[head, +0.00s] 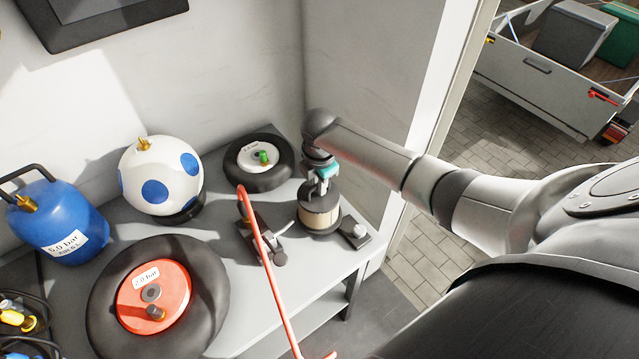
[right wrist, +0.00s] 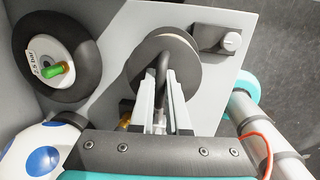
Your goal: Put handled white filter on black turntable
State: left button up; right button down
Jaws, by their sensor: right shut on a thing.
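The handled filter (head: 319,213) is a short, pale cylinder with dark ends at the right end of the grey bench. In the right wrist view its round grey top (right wrist: 187,62) and dark handle (right wrist: 161,66) show. My right gripper (head: 320,185) comes down from above and is shut on the handle; its two fingers (right wrist: 161,95) lie on either side of it. I cannot tell whether the filter touches the bench. I cannot clearly pick out a black turntable; a dark disc shape at the filter's base may be part of it. My left gripper is not in view.
A small black wheel (head: 284,179) lies behind the filter. A dark block with a knob (head: 355,233) stands just right, and a red hose (head: 266,262) crosses in front. A spotted ball (head: 140,178), large wheel (head: 213,305) and blue tank (head: 62,222) are left.

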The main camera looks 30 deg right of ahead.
aim_at(320, 200)
jog(key=c, duration=1.4)
grip_release()
jog(key=shift+f, duration=0.15)
jog(key=o, duration=0.5)
jog(key=shift+r, duration=0.65)
notch_tip(320, 200, up, 11)
jog(key=s+a+p, duration=0.1)
jog(key=shift+s+p, duration=0.3)
jog(key=shift+s, duration=0.05)
